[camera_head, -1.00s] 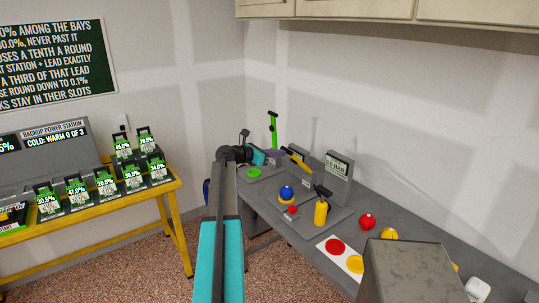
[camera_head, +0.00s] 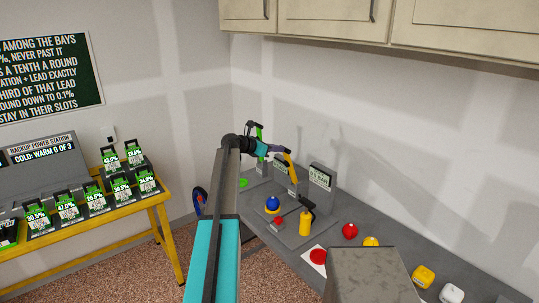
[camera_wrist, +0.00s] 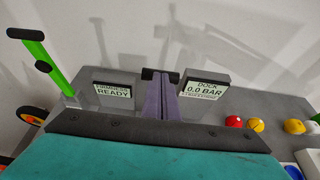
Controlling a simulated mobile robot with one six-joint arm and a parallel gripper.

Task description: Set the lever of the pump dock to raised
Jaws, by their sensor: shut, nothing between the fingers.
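An orange lever-like bar (camera_head: 290,170) with a dark top stands at a slight tilt just left of that sign. My gripper (camera_head: 283,151) has its purple fingers shut and empty, with the tips at or very near the bar's top. Whether they touch I cannot tell. In the wrist view my fingers (camera_wrist: 165,95) hide most of what stands behind them; a black crossbar (camera_wrist: 160,74) shows at their tips.
A green post (camera_head: 259,131) stands farther left. Red (camera_head: 350,231) and yellow balls lie to the right. Cabinets (camera_head: 310,18) hang above.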

